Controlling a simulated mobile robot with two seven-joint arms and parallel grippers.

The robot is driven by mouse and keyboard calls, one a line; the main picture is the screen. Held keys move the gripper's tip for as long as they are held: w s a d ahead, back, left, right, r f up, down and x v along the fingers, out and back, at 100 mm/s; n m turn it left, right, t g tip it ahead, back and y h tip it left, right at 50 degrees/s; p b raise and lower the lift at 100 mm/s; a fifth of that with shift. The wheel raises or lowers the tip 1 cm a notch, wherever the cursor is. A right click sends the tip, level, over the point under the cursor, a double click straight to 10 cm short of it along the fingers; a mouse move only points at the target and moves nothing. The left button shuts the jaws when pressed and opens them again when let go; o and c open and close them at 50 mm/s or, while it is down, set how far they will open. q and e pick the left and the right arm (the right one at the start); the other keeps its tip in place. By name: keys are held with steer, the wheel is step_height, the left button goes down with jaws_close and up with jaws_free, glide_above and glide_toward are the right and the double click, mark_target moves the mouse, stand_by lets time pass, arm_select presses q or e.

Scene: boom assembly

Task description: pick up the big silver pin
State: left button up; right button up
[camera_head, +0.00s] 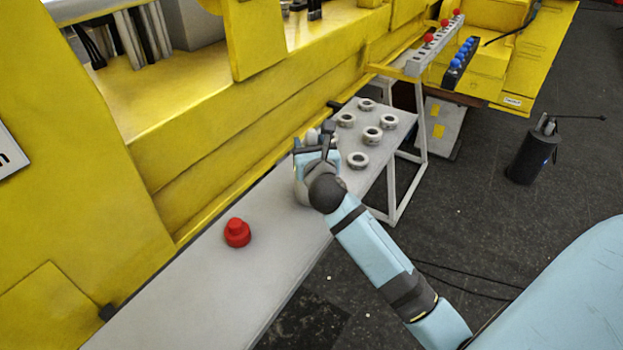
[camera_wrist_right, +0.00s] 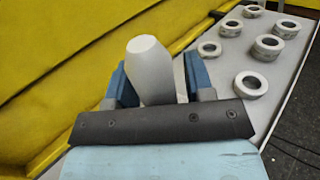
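The big silver pin (camera_wrist_right: 150,70) stands on the grey table, its pale faceted top showing in the right wrist view. The blue fingers of my right gripper (camera_wrist_right: 158,82) are on either side of it. A narrow gap shows between the pin and the right-hand finger; contact at the left-hand finger cannot be told. The pin's lower part is hidden behind the gripper. In the head view my right gripper (camera_head: 317,152) is over the table, mostly hiding the pin. My left gripper is not in view.
Several silver rings (camera_head: 372,135) lie on the table (camera_head: 200,290) beyond the gripper. A red knobbed part (camera_head: 237,232) sits on the near part. The yellow machine wall (camera_head: 230,140) runs along the table's left side. A black cylinder (camera_head: 530,157) stands on the floor.

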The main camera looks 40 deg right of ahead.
jaws_close()
stand_by(1.0)
steer(key=shift+r, duration=0.1)
